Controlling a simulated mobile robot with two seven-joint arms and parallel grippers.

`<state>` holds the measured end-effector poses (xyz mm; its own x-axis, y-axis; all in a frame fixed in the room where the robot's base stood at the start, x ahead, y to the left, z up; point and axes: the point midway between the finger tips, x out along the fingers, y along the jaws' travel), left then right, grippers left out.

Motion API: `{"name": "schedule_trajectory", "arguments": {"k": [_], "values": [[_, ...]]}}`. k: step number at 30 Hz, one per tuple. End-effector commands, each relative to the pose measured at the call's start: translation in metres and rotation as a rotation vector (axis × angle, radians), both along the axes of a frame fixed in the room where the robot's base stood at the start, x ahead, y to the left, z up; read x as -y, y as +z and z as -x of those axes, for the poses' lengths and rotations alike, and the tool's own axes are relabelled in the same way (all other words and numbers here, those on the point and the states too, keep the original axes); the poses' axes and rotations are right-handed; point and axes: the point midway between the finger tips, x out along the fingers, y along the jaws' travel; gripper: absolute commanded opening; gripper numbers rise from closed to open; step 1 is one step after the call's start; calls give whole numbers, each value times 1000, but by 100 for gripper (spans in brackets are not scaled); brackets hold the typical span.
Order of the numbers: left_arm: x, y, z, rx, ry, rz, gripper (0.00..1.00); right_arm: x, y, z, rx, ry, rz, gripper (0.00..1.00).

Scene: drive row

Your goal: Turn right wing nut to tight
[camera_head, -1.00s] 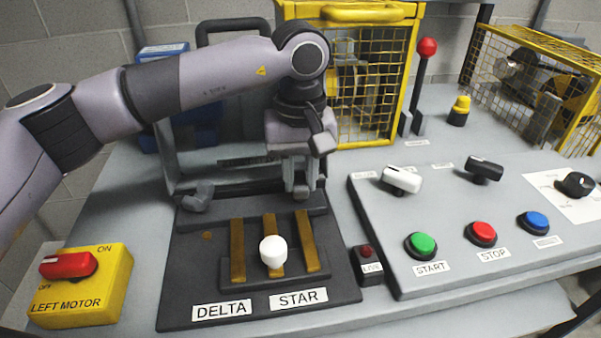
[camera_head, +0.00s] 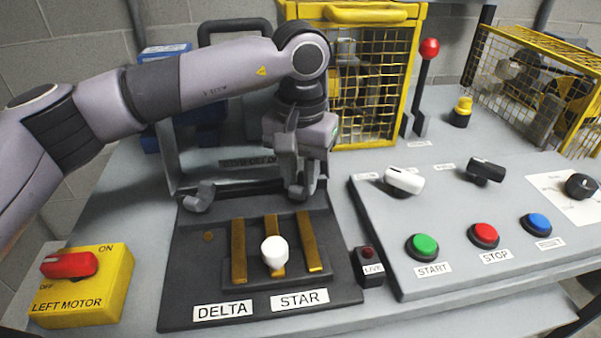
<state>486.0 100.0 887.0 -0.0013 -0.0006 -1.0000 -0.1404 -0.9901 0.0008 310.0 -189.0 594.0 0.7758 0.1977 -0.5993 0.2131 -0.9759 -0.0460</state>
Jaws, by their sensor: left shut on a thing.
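My left gripper (camera_head: 300,182) points down at the back right of the dark terminal base (camera_head: 190,270). It is shut on the right wing nut (camera_head: 297,192), which is mostly hidden between the fingers. The left wing nut (camera_head: 199,197) is grey and stands free at the back left of the base, apart from the gripper. My right gripper is not in view.
In front are brass bars (camera_head: 238,252), a white knob (camera_head: 274,252) and DELTA and STAR labels. A grey panel (camera_head: 385,240) with buttons and switches lies right. A yellow mesh cage (camera_head: 372,95) stands close behind the gripper. A yellow LEFT MOTOR box (camera_head: 90,297) is front left.

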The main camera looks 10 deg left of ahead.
Motion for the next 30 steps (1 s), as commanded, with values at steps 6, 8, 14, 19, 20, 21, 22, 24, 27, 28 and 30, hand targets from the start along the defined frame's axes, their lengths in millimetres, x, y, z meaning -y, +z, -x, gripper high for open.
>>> {"name": "schedule_trajectory", "arguments": {"k": [6,8,14,19,20,21,22,24,27,28,30], "values": [[0,1,0,1,-6,0,0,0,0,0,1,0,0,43],[0,1,0,2,-6,0,0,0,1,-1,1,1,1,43],[0,1,0,2,-4,-1,51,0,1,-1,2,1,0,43],[0,1,0,1,-3,-1,51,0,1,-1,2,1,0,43],[0,2,0,2,-3,-1,51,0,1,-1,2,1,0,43],[0,4,0,2,-3,-1,51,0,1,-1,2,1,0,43],[0,7,0,3,-3,0,51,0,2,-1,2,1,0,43],[1,17,-1,5,-3,2,51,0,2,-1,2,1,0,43],[1,34,-1,6,-3,1,51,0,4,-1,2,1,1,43],[1,39,-1,5,-3,1,51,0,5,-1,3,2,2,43],[0,51,0,4,-3,1,51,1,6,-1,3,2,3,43]]}}
